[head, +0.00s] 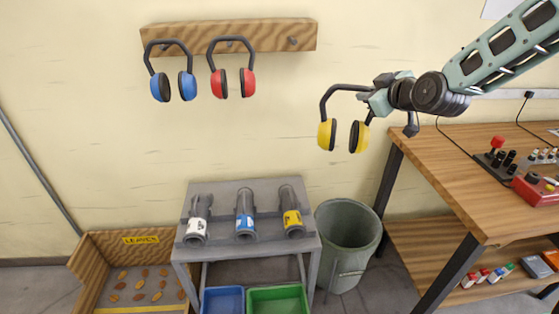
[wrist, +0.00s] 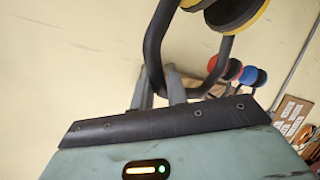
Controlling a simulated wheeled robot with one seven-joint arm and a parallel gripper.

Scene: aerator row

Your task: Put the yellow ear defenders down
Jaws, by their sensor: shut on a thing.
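The yellow ear defenders (head: 327,133) have yellow cups and a dark headband, and they hang in the air in front of the wall. My gripper (head: 366,94) is shut on the headband near its top right, with the cups hanging below. In the wrist view my gripper's fingers (wrist: 158,92) hold the dark headband, and part of the yellow ear defenders (wrist: 236,12) shows at the top edge.
A wooden peg rail (head: 270,35) carries blue ear defenders (head: 160,88) and red ear defenders (head: 247,83); its right peg (head: 293,41) is empty. Below stand a grey rack (head: 265,193) with several tubes, a grey bin (head: 349,225), a leaves crate (head: 88,262) and a cluttered wooden workbench (head: 440,165).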

